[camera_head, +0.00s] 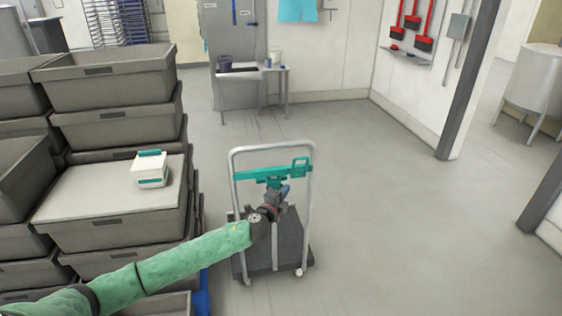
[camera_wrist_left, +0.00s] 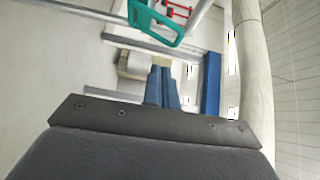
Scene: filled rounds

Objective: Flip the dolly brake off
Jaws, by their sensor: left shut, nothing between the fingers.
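The dolly has a dark grey deck (camera_head: 292,243), a pale tubular handle (camera_head: 311,195) and casters. A teal crossbar (camera_head: 243,173) spans the handle. A teal loop-shaped lever (camera_head: 300,165) sits at the bar's right end and looks like the brake; the loop also shows at the top of the left wrist view (camera_wrist_left: 148,36). My left gripper (camera_head: 284,189) is in front of the handle, just below the bar and lever, apart from the loop in the wrist view. Its blue fingers (camera_wrist_left: 162,87) are shut with nothing between them. My arm hides part of the deck and handle.
Stacked grey crates (camera_head: 115,140) stand at the left, close to the dolly. A small table (camera_head: 252,88) stands at the back. A dark post (camera_head: 468,85) is at the right. Open floor lies right of the dolly.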

